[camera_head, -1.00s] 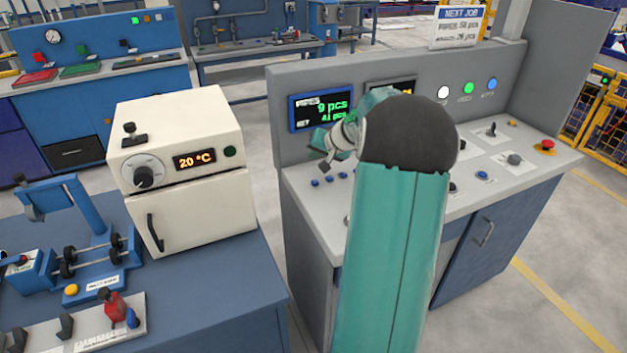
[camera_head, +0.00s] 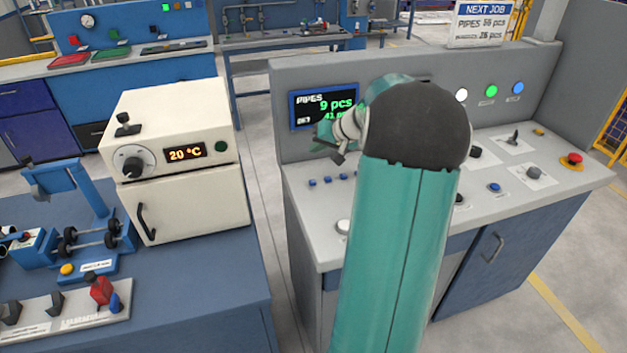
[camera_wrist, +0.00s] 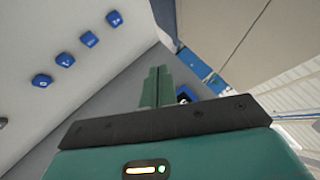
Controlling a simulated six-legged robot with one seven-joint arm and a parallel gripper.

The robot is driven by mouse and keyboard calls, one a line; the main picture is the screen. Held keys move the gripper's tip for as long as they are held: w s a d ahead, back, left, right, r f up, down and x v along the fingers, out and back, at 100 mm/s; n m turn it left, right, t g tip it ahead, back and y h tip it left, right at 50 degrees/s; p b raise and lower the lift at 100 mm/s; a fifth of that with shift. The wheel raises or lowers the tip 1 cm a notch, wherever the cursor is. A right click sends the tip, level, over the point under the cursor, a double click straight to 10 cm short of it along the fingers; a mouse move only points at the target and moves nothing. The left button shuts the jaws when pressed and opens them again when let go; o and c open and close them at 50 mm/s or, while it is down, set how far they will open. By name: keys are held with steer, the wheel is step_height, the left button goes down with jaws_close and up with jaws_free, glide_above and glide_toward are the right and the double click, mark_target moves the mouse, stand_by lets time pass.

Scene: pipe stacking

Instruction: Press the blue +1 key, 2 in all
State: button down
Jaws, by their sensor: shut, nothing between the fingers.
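A row of small blue keys (camera_head: 328,181) sits on the sloped grey console top, below the display. In the wrist view the blue keys (camera_wrist: 65,59) run diagonally at the upper left. They bear small white marks that I cannot read surely, so I cannot tell which is +1. My gripper (camera_head: 338,158) is above and behind the keys, in front of the panel. Its fingers (camera_wrist: 157,72) are shut and empty, and apart from the keys. The blue-framed display (camera_head: 325,108) reads "PIPES 9 pcs", with a second green line partly hidden by my arm.
White, green and blue round lamps (camera_head: 491,91) are on the console's back panel. A red mushroom button (camera_head: 573,159) and several knobs are at its right. A cream oven (camera_head: 180,165) stands on the left bench. My arm hides the console's middle.

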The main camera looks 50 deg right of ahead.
mark_target(315, 183)
steer(key=shift+w+a+f, duration=0.1)
steer(key=shift+a+f, duration=0.1)
steer(key=shift+f, duration=1.95)
steer(key=shift+a+f, duration=0.2)
steer(key=shift+f, duration=1.9)
steer(key=shift+f, duration=0.15)
steer(key=shift+f, duration=0.3)
steer(key=shift+f, duration=0.4)
steer(key=shift+r, duration=0.85)
